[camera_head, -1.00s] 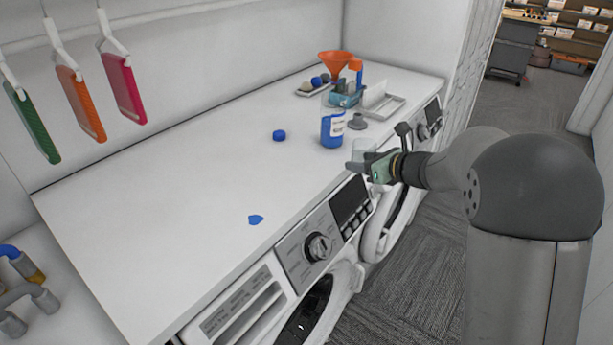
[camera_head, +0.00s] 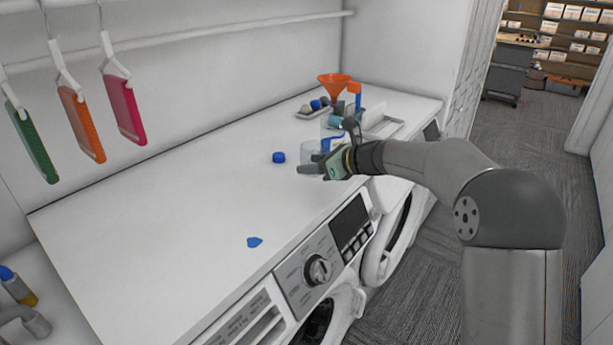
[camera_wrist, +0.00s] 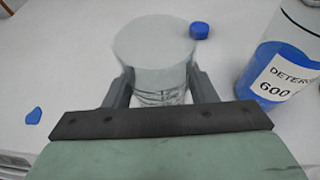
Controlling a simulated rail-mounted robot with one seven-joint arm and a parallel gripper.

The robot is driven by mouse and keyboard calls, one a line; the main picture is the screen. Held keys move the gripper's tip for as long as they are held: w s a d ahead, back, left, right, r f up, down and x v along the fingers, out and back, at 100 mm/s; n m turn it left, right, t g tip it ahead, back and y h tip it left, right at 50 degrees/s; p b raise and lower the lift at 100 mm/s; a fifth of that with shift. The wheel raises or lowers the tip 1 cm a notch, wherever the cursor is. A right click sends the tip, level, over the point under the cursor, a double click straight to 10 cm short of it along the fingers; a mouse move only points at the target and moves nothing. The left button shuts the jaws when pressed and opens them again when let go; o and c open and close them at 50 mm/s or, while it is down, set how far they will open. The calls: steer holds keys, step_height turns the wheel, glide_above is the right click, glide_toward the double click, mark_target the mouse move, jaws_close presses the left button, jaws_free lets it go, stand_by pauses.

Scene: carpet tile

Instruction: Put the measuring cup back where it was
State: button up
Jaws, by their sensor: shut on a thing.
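The measuring cup (camera_wrist: 152,55) is a clear, round cup with pale walls. My gripper (camera_wrist: 160,90) is shut on it, one finger on each side. In the head view my gripper (camera_head: 314,171) holds the cup (camera_head: 309,152) over the white counter, left of the detergent bottle. I cannot tell whether the cup's base touches the counter. The blue detergent bottle (camera_wrist: 272,80) stands upright just right of the cup in the wrist view. In the head view my gripper partly hides the bottle. The blue cap (camera_head: 278,157) lies just left of the cup.
A blue spill or patch (camera_head: 255,242) marks the counter nearer the front. The counter's left half (camera_head: 150,205) is clear. Colored items hang from a rail at left.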

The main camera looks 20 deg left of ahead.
mark_target(307, 189)
steer(key=shift+w+a+f, duration=0.2)
steer(key=shift+a+f, duration=0.65)
steer(key=shift+f, duration=0.15)
steer(key=shift+w+a+f+p, duration=0.1)
steer(key=shift+a+f+p, duration=0.05)
steer(key=shift+f, duration=0.8)
steer(key=shift+a+f+p, duration=0.1)
steer(key=shift+f+p, duration=0.05)
steer(key=shift+f, duration=0.75)
steer(key=shift+f, duration=0.15)
steer(key=o, duration=1)
